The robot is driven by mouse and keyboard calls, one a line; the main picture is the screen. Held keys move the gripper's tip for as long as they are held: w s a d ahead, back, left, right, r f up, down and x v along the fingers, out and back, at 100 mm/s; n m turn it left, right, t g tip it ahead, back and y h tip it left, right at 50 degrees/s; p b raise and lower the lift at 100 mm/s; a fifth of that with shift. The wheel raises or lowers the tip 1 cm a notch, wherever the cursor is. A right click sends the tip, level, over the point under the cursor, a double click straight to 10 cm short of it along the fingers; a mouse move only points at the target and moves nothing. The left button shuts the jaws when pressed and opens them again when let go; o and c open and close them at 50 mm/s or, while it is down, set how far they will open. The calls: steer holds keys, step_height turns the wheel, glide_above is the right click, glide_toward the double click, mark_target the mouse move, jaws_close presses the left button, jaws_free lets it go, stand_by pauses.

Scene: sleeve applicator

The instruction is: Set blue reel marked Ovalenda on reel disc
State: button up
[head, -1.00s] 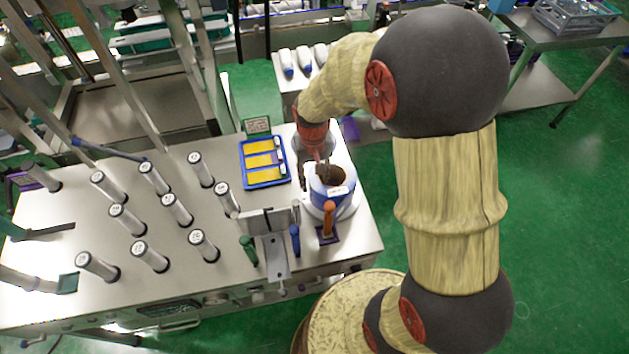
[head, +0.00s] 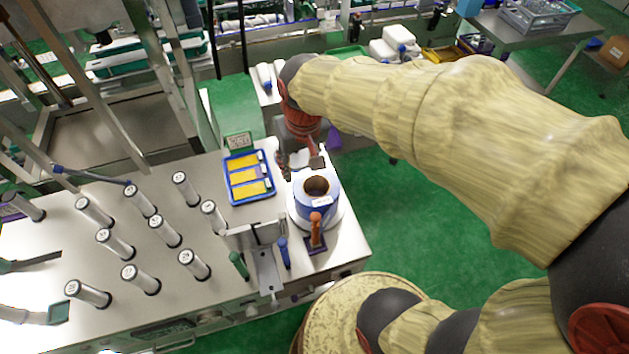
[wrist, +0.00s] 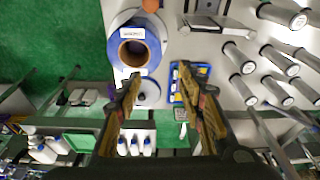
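The blue reel (head: 328,189) with a white label and a brown core sits on the white round reel disc (head: 296,216) at the right end of the bench. In the wrist view the reel (wrist: 153,45) is at the top, and its label is too small to read surely. My gripper (head: 298,162) is behind the reel in the head view, apart from it. In the wrist view my gripper (wrist: 156,76) has its two fingers spread wide with nothing between them. Most of the disc is hidden under the reel.
A blue tray (head: 227,192) with yellow cards lies left of the reel. An orange-handled tool (head: 315,230) stands close in front of it. Several upright metal posts (head: 133,277) fill the left of the bench. Green floor is clear to the right.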

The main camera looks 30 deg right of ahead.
steer(key=s+a+r+n+t, duration=0.1)
steer(key=s+a+r+t, duration=0.1)
steer(key=s+r, duration=0.5)
steer(key=s+t, duration=0.1)
steer(key=s, duration=0.3)
steer(key=shift+r, duration=0.25)
steer(key=shift+f+b, duration=0.45)
